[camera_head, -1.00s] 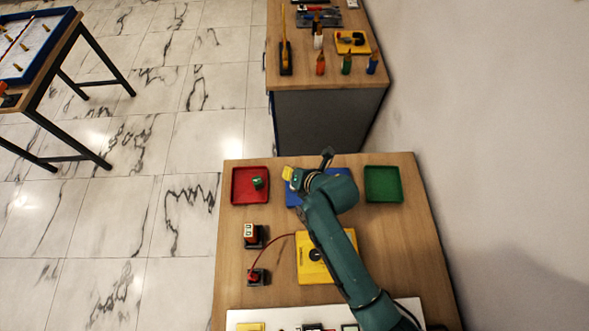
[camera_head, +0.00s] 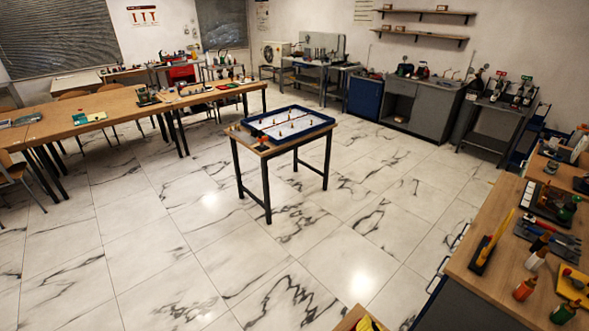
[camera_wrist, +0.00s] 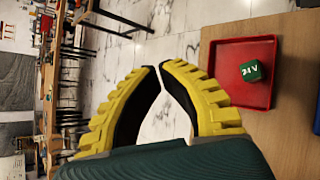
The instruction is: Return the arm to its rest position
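My gripper (camera_wrist: 159,68) shows in the wrist view with two yellow ribbed fingers and dark inner pads. The fingertips come together, and nothing is held between them. Bare floor shows through the gap behind the tips. In the head view only a bit of yellow, probably a finger of my gripper, shows at the bottom edge over a table corner (camera_head: 349,321). The rest of my arm is out of that view.
In the wrist view a red tray (camera_wrist: 212,62) holding a green block (camera_wrist: 252,71) marked 24V lies on the wooden table (camera_wrist: 286,124), right of my gripper. In the head view a game table (camera_head: 262,152) stands amid open floor; a tool bench (camera_head: 488,286) is at right.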

